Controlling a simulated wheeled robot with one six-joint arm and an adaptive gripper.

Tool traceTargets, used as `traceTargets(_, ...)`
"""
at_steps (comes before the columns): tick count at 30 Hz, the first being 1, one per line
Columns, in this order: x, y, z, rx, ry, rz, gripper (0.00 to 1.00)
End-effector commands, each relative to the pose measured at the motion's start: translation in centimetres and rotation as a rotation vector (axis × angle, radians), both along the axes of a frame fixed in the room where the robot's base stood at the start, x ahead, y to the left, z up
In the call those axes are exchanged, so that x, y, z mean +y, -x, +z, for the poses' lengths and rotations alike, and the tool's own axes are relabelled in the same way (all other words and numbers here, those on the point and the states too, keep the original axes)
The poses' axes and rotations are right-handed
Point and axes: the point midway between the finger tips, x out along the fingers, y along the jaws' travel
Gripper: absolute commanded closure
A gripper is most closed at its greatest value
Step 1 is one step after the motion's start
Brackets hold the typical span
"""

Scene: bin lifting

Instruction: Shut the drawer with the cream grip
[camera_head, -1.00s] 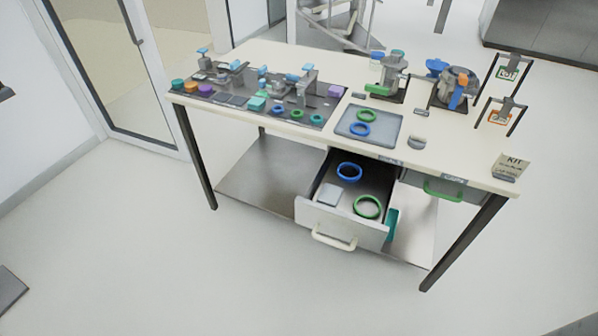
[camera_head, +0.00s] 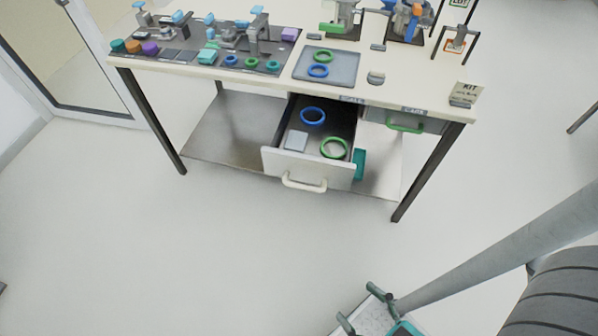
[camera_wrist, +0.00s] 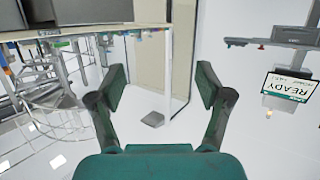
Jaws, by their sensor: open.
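The drawer (camera_head: 270,163) with the cream grip (camera_head: 304,183) is pulled out below the table top. Inside it lie a blue ring (camera_head: 312,116), a green ring (camera_head: 334,148) and a pale square piece (camera_head: 296,140). My gripper (camera_head: 362,308) is at the bottom of the head view, well in front of the drawer and apart from it. In the wrist view my gripper (camera_wrist: 160,85) has its two fingers spread, with nothing between them. The drawer cannot be made out in the wrist view.
A second drawer with a green grip (camera_head: 404,127) is shut, to the right. The floor before the table is clear.

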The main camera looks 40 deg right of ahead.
Motion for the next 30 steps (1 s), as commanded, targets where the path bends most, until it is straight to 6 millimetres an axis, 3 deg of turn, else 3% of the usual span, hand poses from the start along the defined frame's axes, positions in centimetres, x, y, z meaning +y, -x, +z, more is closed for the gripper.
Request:
traceTargets(1, 0.2, -0.3, -0.8, 0.011, 0.033, 0.020, 0.45)
traceTargets(5, 0.6, -1.6, -5.1, 0.080, 0.222, 0.117, 0.78)
traceTargets(8, 0.7, -3.1, -9.4, 0.149, 0.437, 0.216, 1.00)
traceTargets(12, 0.2, -5.7, -14.8, 0.244, 0.753, 0.342, 1.00)
traceTargets(18, -1.4, -10.5, -20.6, 0.374, 1.204, 0.481, 1.00)
traceTargets(24, -3.1, -16.4, -23.2, 0.517, 1.643, 0.563, 1.00)
traceTargets(30, -3.7, -22.8, -22.6, 0.698, 2.048, 0.575, 1.00)
